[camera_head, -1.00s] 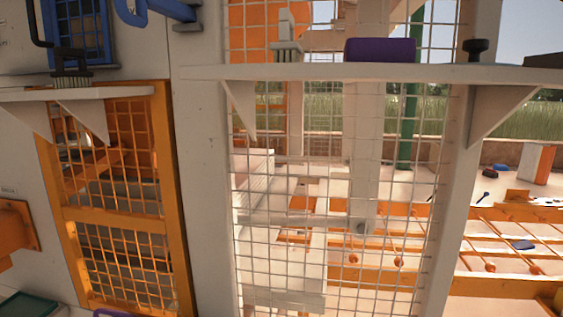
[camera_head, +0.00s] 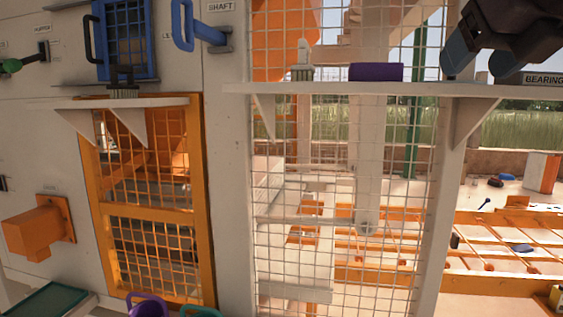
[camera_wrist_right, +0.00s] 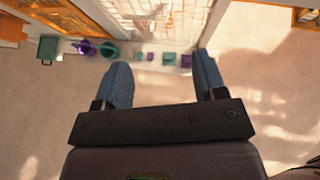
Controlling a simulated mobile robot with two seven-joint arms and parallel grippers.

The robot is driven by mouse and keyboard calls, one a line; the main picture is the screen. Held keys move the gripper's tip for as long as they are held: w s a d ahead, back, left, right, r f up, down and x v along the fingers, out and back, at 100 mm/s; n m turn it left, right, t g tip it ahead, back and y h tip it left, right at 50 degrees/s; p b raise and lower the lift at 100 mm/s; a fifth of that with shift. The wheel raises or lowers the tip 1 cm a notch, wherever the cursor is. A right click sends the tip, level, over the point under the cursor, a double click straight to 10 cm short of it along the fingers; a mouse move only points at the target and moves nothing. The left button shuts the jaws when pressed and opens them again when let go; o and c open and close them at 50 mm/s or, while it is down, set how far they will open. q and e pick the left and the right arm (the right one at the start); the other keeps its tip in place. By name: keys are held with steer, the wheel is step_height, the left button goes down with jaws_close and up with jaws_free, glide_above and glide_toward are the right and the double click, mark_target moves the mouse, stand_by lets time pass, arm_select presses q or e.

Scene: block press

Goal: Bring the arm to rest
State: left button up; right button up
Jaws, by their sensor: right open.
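My right gripper (camera_head: 481,62) is at the top right of the head view, its two blue-grey fingers pointing down at the right part of the shelf. In the right wrist view the gripper (camera_wrist_right: 163,72) has its fingers wide apart with nothing between them. Whether a fingertip touches the shelf I cannot tell. My left gripper is in neither view.
A white shelf (camera_head: 330,88) in front of wire mesh holds a purple block (camera_head: 376,71) and a brush (camera_head: 302,62). A blue handle (camera_head: 184,25) juts from the wall. Purple and teal containers (camera_wrist_right: 108,49) line the wall's foot; the nearer floor (camera_wrist_right: 50,110) is clear.

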steer(key=w+a+f+g+y, duration=0.1)
steer(key=a+f+g+y, duration=0.5)
steer(key=f+y, duration=0.6)
steer(key=w+a+f+g+y, duration=0.1)
steer(key=a+f+g+y, duration=0.2)
steer(key=a+f+y, duration=0.9)
steer(key=d+f+m+t+h, duration=0.8)
steer(key=f+m+t+h, duration=0.1)
steer(key=f+m, duration=0.45)
steer(key=d+f+m+t+h, duration=0.8)
steer(key=f+m, duration=0.5)
steer(key=f, duration=0.1)
steer(key=s+d+f+m+g+h, duration=0.2)
steer(key=s+f+m+g+h, duration=0.1)
steer(key=s+f, duration=0.5)
steer(key=s+d+f+m+g+h, duration=0.2)
steer(key=s+f+m+g+h, duration=0.2)
steer(key=f, duration=0.9)
steer(key=s+m, duration=0.2)
steer(key=s, duration=0.2)
steer(key=shift+d+f+g+h, duration=0.15)
steer(key=shift+f+g+h, duration=0.15)
steer(key=shift+f, duration=0.1)
